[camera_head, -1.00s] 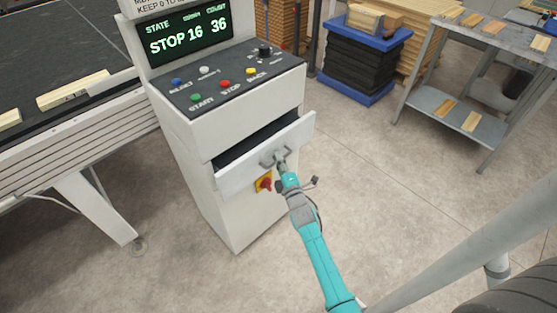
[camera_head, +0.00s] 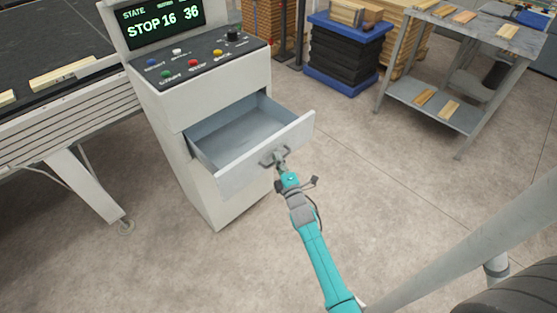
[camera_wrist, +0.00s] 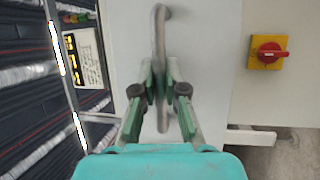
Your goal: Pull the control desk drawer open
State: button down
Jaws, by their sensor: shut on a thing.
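The control desk (camera_head: 205,82) stands at the left centre in the head view. Its drawer (camera_head: 262,158) is pulled well out, and its grey inside shows empty. The drawer's bar handle (camera_head: 266,160) is on the front panel; it also shows in the wrist view as a grey bar (camera_wrist: 161,25). My gripper (camera_head: 280,160) is at the handle. In the wrist view my gripper (camera_wrist: 160,92) has its fingers on both sides of the bar, shut on it.
A red rotary switch on a yellow plate (camera_wrist: 268,52) shows in the wrist view. A conveyor (camera_head: 60,110) adjoins the desk at left. A blue-topped stack (camera_head: 345,50) and a metal table (camera_head: 455,85) stand behind at right. The floor (camera_head: 380,190) around my arm is clear.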

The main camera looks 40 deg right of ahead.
jog(key=c, duration=1.5)
grip_release()
jog(key=v, duration=1.2)
